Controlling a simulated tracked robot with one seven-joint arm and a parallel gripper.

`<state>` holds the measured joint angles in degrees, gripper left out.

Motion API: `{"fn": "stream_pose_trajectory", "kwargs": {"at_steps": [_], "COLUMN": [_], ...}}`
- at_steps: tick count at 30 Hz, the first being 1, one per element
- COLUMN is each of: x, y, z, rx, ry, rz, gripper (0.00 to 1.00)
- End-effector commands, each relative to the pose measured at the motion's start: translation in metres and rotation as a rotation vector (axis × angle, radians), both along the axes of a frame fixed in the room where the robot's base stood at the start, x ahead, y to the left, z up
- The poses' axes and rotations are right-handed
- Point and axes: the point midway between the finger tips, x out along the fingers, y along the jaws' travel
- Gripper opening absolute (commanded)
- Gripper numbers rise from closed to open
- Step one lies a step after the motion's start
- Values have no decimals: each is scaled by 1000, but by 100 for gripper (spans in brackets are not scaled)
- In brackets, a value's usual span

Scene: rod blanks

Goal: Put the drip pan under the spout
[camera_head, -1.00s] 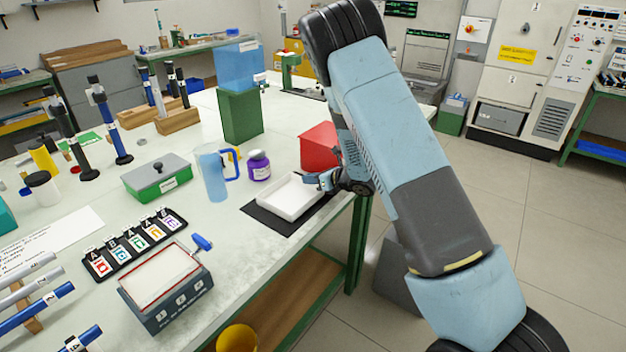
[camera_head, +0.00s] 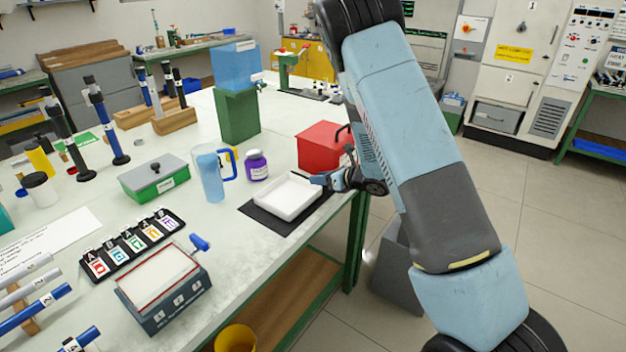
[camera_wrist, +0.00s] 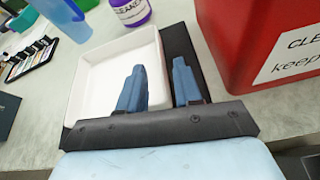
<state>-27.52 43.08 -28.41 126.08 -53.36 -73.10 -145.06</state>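The drip pan is a shallow white square tray (camera_head: 287,199) on a black mat (camera_head: 262,219) near the table's right edge. My gripper (camera_head: 318,180) is at the pan's right side. In the wrist view, my gripper's two blue fingers (camera_wrist: 160,88) are apart, with the pan's right wall (camera_wrist: 164,75) between them. The left finger is over the pan's inside, the right one over the mat; contact cannot be told. A blue tank (camera_head: 236,66) on a green stand (camera_head: 239,115) has a small spout (camera_head: 258,77) on its right side, farther back.
A red box (camera_head: 322,148) with a handle stands just behind my gripper. A purple jar (camera_head: 256,165) and a blue jug (camera_head: 208,175) stand left of the pan. The table between the tank stand and the red box is clear.

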Motion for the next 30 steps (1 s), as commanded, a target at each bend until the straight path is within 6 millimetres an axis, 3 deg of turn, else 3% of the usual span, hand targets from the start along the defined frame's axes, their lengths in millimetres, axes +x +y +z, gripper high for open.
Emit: {"fn": "stream_pose_trajectory", "kwargs": {"at_steps": [9, 21, 26, 30], "x": [-30, -36, -25, -15], "y": [-40, -53, -66, -88], "z": [20, 30, 56, 91], "rx": [1, 7, 53, 144], "ry": [1, 11, 85, 196], "rz": [-2, -22, -166, -378], "gripper": [34, 34, 34, 34]}}
